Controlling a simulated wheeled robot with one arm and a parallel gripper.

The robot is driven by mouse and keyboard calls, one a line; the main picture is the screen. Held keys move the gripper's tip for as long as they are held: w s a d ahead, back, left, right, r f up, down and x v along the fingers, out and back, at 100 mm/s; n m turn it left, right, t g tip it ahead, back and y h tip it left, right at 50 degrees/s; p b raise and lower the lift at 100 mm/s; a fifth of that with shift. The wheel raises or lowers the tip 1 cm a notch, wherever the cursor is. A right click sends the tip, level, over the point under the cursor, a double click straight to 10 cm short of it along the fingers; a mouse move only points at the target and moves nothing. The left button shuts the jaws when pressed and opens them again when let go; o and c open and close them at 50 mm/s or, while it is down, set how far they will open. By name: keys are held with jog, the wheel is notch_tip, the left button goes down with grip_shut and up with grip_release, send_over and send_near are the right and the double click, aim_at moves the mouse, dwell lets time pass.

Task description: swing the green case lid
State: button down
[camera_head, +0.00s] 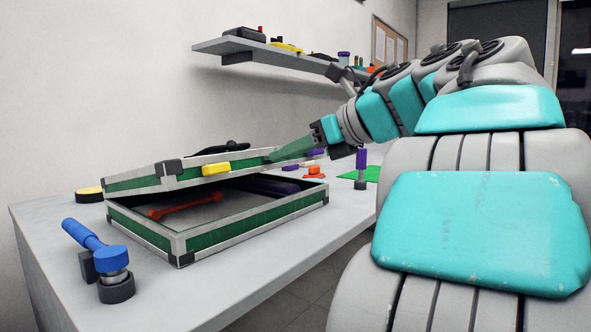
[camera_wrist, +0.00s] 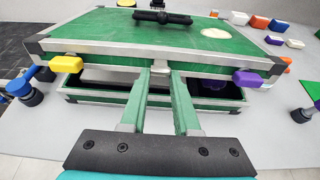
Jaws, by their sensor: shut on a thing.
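The green case has a lid (camera_head: 135,183) with metal edges and black corners, raised at a shallow tilt above its base (camera_head: 225,233). The lid's green top (camera_wrist: 105,28) fills the upper wrist view, with a black handle (camera_wrist: 163,17) on it. My gripper (camera_head: 272,156), with long green fingers, is shut on the lid's front edge near the middle. The exact contact is small and partly hidden by the fingers.
A red wrench (camera_head: 188,204) lies inside the base. A blue-handled tool (camera_head: 90,238) stands near the table's front left. A black-and-yellow round item (camera_head: 88,195) is behind it. A purple-topped tool (camera_head: 361,165) stands at the right. A loaded shelf (camera_head: 270,52) hangs above.

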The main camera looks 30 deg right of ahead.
jog(key=shift+s+d+f, duration=0.1)
jog(key=shift+s+f, duration=0.15)
jog(key=shift+f, duration=0.55)
jog(key=shift+s+d+f, duration=0.1)
jog(key=shift+s+f, duration=0.15)
jog(key=shift+f, duration=0.5)
jog(key=shift+s+d+f, duration=0.1)
jog(key=shift+s+f, duration=0.05)
jog(key=shift+f, duration=0.8)
jog(key=shift+s+d+f, duration=0.1)
jog(key=shift+s+f, duration=0.05)
jog(key=shift+f, duration=0.8)
jog(key=c, duration=0.6)
grip_release()
jog(key=shift+o, duration=0.2)
jog(key=shift+r, duration=0.1)
